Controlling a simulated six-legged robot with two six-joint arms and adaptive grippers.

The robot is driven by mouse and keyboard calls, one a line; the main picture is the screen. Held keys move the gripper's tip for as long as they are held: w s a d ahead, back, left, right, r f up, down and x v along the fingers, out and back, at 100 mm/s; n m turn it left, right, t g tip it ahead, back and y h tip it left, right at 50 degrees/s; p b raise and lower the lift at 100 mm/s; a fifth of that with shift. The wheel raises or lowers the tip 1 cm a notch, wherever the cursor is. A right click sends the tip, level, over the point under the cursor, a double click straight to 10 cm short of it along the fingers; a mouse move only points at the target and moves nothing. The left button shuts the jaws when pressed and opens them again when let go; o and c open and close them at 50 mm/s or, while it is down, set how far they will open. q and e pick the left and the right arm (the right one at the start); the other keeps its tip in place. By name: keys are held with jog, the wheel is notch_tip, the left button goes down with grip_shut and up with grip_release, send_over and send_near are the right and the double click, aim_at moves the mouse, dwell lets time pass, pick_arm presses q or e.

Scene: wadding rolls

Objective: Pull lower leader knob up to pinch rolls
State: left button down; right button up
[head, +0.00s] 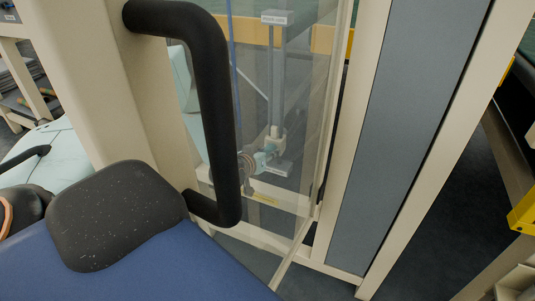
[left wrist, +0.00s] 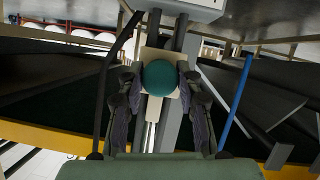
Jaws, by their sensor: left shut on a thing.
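A round dark-green knob (left wrist: 160,77) sits in the middle of the left wrist view, in front of a pale plate and a vertical grey post. My left gripper (left wrist: 160,88) has one dark finger on each side of the knob and is shut on it. In the head view my left gripper (head: 273,142) shows small behind a clear panel, at the grey upright (head: 277,80). The knob itself cannot be made out there. My right gripper is in neither view.
A clear panel (head: 300,110) in a cream frame stands in front of the gripper, with a thick black handle (head: 222,90) close to the camera. A blue rod (left wrist: 238,100) runs right of the gripper. Yellow beams (left wrist: 40,134) lie below.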

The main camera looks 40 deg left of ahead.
pick_arm(q)
jog(key=shift+r, duration=0.1)
notch_tip(320, 180, up, 30)
jog(key=p, duration=2.7)
jog(key=shift+w+a+r, duration=0.1)
jog(key=shift+w+r, duration=0.1)
jog(key=c, duration=1.3)
grip_release()
jog(key=o, duration=0.4)
jog(key=shift+s, duration=0.25)
jog(key=shift+w+f, duration=0.1)
